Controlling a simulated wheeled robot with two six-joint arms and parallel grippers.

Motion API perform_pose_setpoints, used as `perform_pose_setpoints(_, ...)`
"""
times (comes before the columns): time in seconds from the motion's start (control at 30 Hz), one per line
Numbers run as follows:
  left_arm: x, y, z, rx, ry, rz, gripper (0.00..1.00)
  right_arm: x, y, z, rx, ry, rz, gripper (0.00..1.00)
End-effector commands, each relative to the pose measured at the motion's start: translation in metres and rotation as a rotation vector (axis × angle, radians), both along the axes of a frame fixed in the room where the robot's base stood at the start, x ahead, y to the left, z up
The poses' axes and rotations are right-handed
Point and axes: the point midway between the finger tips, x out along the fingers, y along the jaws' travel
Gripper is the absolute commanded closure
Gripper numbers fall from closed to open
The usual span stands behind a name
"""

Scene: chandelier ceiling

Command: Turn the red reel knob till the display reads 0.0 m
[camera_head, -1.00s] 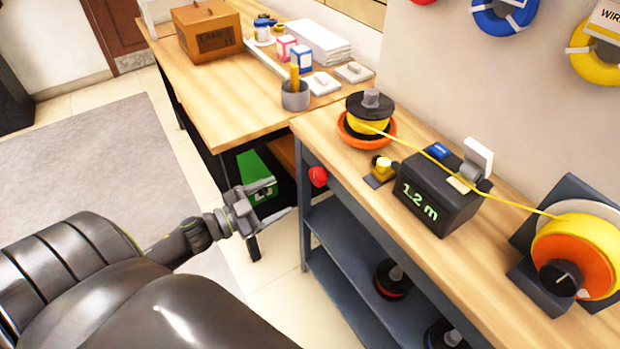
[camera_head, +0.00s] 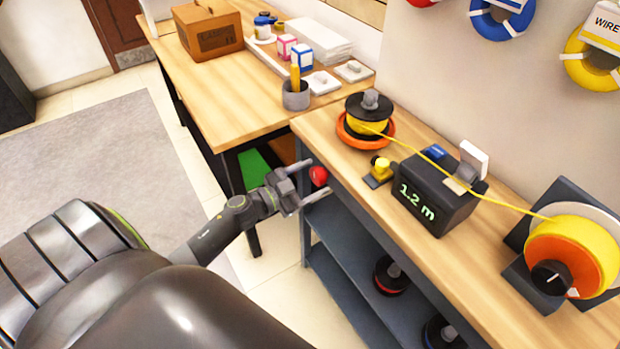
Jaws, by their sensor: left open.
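The red knob (camera_head: 318,176) sticks out from the front side of the grey workbench, near its left end. My left gripper (camera_head: 318,180) is open, with one finger above and one below the knob in the picture; I cannot tell whether either touches it. The dark display box (camera_head: 440,200) on the bench reads 1.2 m. A yellow wire (camera_head: 500,200) runs from the big yellow and orange spool (camera_head: 575,255) at the right, over the display box, to the small reel (camera_head: 367,115) with yellow wire on an orange base. My right gripper is not in view.
A small yellow-topped device (camera_head: 380,170) stands between reel and display box. The wooden table (camera_head: 235,105) behind holds a cardboard box (camera_head: 208,33), a pencil cup (camera_head: 296,96) and small boxes. Dark spools (camera_head: 391,277) sit on the bench's lower shelf.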

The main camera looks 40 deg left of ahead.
Motion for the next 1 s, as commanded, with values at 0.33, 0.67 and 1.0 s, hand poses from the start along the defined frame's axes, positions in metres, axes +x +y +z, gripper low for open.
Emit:
perform_pose_setpoints(0.33,-0.0004,0.0002,-0.0001,0.000,0.000,0.000,0.73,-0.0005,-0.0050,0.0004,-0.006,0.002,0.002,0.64)
perform_pose_setpoints(0.67,-0.0006,0.0001,-0.0001,0.033,-0.014,0.000,0.77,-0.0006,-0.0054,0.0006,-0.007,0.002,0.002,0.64)
perform_pose_setpoints(1.0,-0.0011,-0.0007,-0.0008,0.233,-0.096,0.000,0.77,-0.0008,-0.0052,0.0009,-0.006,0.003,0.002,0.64)
